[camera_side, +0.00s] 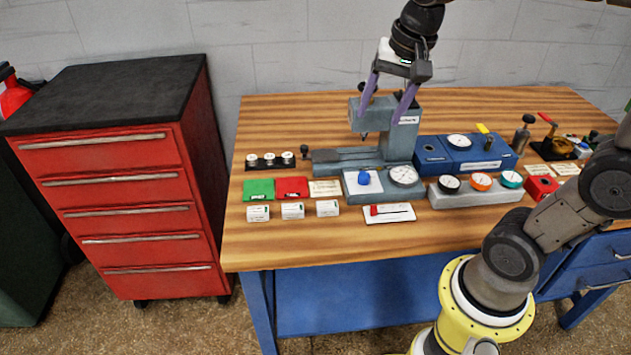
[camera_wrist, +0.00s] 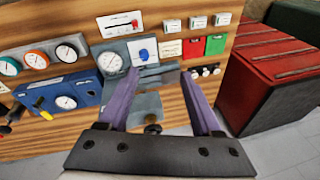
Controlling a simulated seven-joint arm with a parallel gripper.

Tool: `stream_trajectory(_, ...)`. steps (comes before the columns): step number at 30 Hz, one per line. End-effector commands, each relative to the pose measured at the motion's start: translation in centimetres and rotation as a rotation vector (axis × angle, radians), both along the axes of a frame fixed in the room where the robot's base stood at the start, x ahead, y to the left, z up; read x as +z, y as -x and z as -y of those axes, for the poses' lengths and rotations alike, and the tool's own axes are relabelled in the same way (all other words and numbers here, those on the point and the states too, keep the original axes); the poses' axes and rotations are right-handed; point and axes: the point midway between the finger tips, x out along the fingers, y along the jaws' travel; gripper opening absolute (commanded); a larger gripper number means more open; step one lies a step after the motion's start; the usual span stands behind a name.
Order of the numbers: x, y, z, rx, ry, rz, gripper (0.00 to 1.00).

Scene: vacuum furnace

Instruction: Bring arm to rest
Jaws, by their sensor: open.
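My gripper (camera_side: 386,108) hangs above the workbench in the side view, in front of the upper part of the grey furnace unit (camera_side: 402,141). Its two purple fingers are spread apart with nothing between them. In the wrist view my gripper (camera_wrist: 163,98) also shows open and empty, with the grey unit (camera_wrist: 149,104) below and between the fingers. Whether a finger touches the unit cannot be told. Part of the unit is hidden behind the fingers.
The wooden bench (camera_side: 285,240) carries a blue gauge box (camera_side: 470,157), a grey panel of several dials (camera_side: 475,198), green (camera_side: 258,190) and red blocks (camera_side: 292,187), and small white boxes. A red drawer cabinet (camera_side: 120,190) stands left. The bench's front left is clear.

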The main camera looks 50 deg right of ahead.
Motion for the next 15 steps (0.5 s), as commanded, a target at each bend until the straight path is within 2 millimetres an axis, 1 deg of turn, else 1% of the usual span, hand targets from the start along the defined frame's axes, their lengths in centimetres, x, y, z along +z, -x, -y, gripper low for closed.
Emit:
stream_trajectory(1,0.7,1.9,-1.3,0.082,0.023,0.041,0.66)
stream_trajectory(4,1.1,5.4,-3.0,0.256,0.079,0.109,0.66)
stream_trajectory(7,0.5,8.6,-4.2,0.441,0.145,0.168,0.66)
stream_trajectory(9,-0.5,10.6,-4.7,0.57,0.198,0.197,0.66)
stream_trajectory(12,-2.0,12.4,-4.9,0.726,0.264,0.212,0.66)
stream_trajectory(15,-3.4,13.0,-4.8,0.831,0.304,0.191,0.66)
